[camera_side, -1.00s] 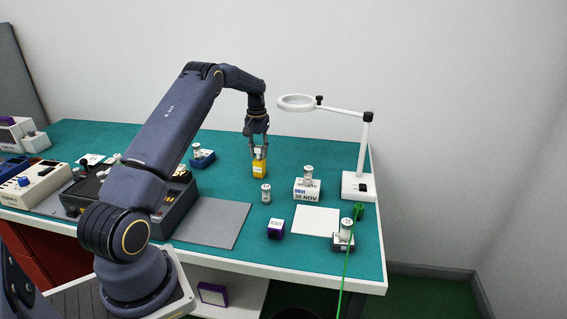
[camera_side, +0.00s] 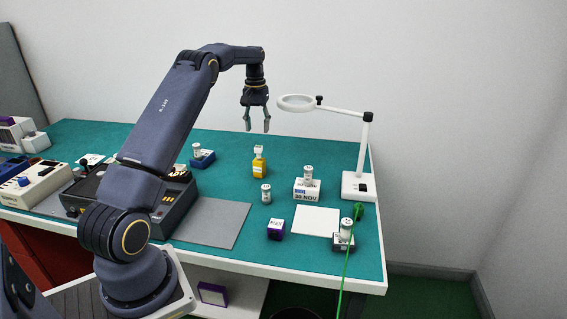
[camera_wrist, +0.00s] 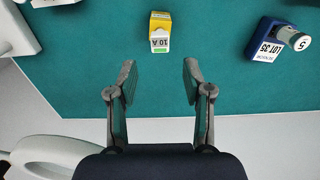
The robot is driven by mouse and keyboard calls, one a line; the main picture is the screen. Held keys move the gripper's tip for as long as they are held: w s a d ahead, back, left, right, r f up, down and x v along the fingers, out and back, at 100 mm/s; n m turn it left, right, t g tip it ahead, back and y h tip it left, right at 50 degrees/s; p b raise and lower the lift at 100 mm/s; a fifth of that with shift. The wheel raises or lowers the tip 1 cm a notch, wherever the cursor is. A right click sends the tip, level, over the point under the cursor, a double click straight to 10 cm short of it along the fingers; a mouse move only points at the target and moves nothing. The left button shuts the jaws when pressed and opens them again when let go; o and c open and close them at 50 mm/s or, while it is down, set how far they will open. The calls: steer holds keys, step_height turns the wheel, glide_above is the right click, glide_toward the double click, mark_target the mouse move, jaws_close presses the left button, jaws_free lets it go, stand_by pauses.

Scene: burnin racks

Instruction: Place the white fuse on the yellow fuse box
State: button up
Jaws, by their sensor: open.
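The yellow fuse box (camera_side: 259,168) stands upright on the green mat, left of the magnifier lamp. A small white piece, which looks like the white fuse (camera_side: 258,149), is upright on its top; how fully it is seated is too small to tell. In the wrist view the yellow fuse box (camera_wrist: 160,17) shows beyond the fingertips, with a white "10 A" face; I cannot separate fuse from box there. My gripper (camera_side: 257,130) is open and empty, raised above and clear of the box. Its spread fingers also show in the wrist view (camera_wrist: 158,80).
A blue holder with a cylinder (camera_side: 203,158) is left of the box; a loose cylinder (camera_side: 266,194) stands in front. A white block with a cylinder (camera_side: 307,190) and the magnifier lamp (camera_side: 358,185) are to the right. A grey mat (camera_side: 212,222) lies front left.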

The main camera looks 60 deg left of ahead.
steer(key=s+d+r+m+t, duration=0.1)
steer(key=s+d+r+m, duration=0.1)
steer(key=d+r, duration=0.7)
steer(key=s+d+r+m+t, duration=0.1)
steer(key=s+d+r+m, duration=0.15)
steer(key=d+r, duration=0.65)
steer(key=s+d+f+m+t, duration=0.1)
steer(key=s+d+f+m, duration=0.1)
steer(key=s+d, duration=0.6)
steer(key=s+d+f+m+t, duration=0.2)
steer(key=s+d+f, duration=0.3)
steer(key=s+d, duration=0.4)
steer(key=s, duration=0.3)
steer(key=shift+d+f+t, duration=0.25)
steer(key=shift+d+t, duration=0.05)
